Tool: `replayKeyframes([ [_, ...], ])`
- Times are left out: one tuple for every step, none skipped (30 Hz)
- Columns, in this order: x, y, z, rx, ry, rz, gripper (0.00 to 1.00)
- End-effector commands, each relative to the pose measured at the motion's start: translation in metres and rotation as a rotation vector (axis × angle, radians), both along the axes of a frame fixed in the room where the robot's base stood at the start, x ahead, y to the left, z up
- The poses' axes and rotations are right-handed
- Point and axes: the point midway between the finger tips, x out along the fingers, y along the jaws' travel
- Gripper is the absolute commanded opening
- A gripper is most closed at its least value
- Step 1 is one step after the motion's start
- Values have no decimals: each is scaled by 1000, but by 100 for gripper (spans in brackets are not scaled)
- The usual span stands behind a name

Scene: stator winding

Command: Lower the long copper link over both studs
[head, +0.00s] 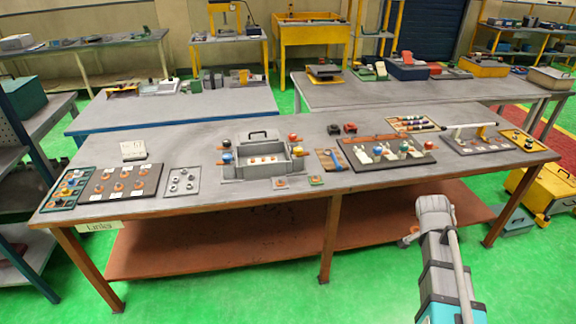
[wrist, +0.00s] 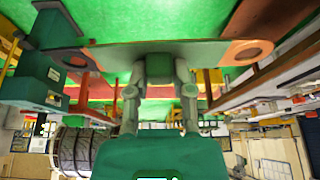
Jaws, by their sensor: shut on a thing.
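My gripper (wrist: 160,70) is shut on the long copper link (wrist: 107,56), seen in the wrist view. In the head view my arm rises at the lower right, in front of the bench, and I cannot make out the gripper or the link there. A grey open-topped box (head: 233,172) stands at the middle of the bench with small copper-coloured pieces inside. I cannot tell the two studs apart at this size.
The bench (head: 215,202) holds a dark board with copper parts (head: 92,189) at left, a white plate with round pieces (head: 183,181), and a rack of coloured-topped parts (head: 390,158) right of the box. Free bench surface lies along the front edge.

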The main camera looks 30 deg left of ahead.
Motion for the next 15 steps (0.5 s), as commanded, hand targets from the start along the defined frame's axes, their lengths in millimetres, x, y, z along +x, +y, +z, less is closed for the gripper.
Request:
replayKeyframes([
  [0, 2, 0, 0, 0, 3, 0],
  [-1, 4, 0, 0, 0, 5, 0],
  [-1, 6, 0, 0, 0, 8, 0],
  [-1, 7, 0, 0, 0, 10, 0],
  [-2, 8, 0, 0, 0, 12, 0],
  [-2, 10, 0, 0, 0, 14, 0],
  [-2, 11, 0, 0, 0, 16, 0],
  [-3, 13, 0, 0, 0, 18, 0],
  [-3, 14, 0, 0, 0, 21, 0],
  [-3, 15, 0, 0, 0, 22, 0],
  [-3, 16, 0, 0, 0, 23, 0],
  [-4, 16, 0, 0, 0, 24, 0],
  [-4, 17, 0, 0, 0, 25, 0],
  [-4, 18, 0, 0, 0, 26, 0],
  [-4, 18, 0, 0, 0, 27, 0],
])
